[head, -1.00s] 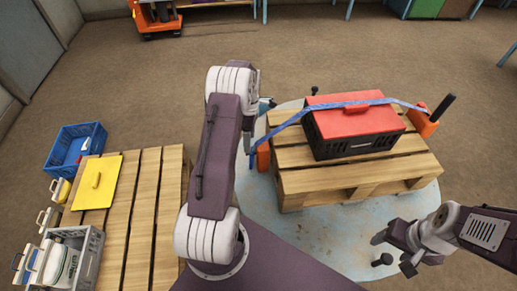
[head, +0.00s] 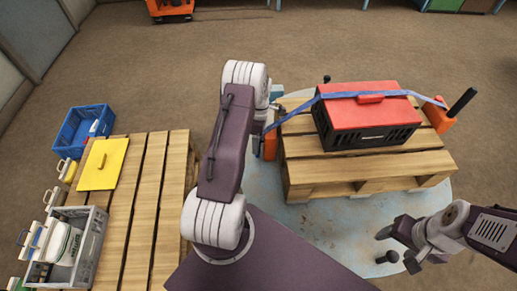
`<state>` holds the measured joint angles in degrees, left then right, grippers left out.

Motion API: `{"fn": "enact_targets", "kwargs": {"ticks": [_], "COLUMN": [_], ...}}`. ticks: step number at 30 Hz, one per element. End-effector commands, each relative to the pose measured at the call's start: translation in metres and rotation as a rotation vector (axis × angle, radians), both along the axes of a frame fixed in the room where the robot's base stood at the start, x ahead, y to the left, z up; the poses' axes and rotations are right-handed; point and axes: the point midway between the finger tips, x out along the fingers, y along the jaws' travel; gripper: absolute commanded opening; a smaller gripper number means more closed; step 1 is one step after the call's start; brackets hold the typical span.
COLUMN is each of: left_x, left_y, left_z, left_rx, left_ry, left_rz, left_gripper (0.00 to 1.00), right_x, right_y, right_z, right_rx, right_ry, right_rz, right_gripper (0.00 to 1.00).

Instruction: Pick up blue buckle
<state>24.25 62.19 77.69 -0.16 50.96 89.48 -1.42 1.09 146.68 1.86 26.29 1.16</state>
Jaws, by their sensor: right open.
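I cannot pick out a blue buckle for certain. A small teal-blue piece (head: 276,91) shows just right of my left arm, at the far left corner of the right pallet, partly hidden. A blue strap (head: 330,96) runs over a black crate with a red lid (head: 372,110), between an orange fitting on the left (head: 270,143) and one on the right (head: 438,116). My right gripper (head: 398,247) is open and empty, low at the right, in front of the pallet.
The crate stands on a wooden pallet (head: 310,180) on a pale blue floor disc (head: 300,215). A left pallet (head: 150,200) holds a yellow lid (head: 103,165). Beside it are a blue crate (head: 75,135) and a grey crate (head: 90,250). The brown floor behind is mostly clear.

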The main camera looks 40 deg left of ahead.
Motion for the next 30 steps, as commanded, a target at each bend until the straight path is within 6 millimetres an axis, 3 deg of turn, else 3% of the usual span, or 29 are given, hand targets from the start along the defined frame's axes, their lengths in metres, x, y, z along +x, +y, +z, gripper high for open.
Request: {"fn": "enact_targets", "kwargs": {"ticks": [6,12,14,23,30], "left_x": [0.0,0.0,0.0,0.0,-0.005], "left_y": [0.0,0.0,0.0,0.0,0.006], "left_z": [-0.001,0.0,-0.001,0.0,0.016], "left_rx": [0.0,0.0,0.0,0.0,0.001], "left_ry": [-0.001,-0.001,-0.001,-0.001,0.0], "left_rz": [0.0,0.0,0.0,0.0,0.004], "left_gripper": [0.68,0.12,0.01,0.01,0.01], "right_x": [0.0,0.0,0.0,0.0,0.0], "right_y": [0.0,0.0,0.0,0.0,0.0], "right_z": [0.0,0.0,0.0,0.001,0.007], "right_rx": [0.0,0.0,0.0,0.0,0.0], "right_ry": [0.0,0.0,0.0,0.0,0.0], "right_rz": [0.0,0.0,0.0,0.0,0.0], "right_gripper": [0.64,0.64,0.64,0.64,0.64]}}
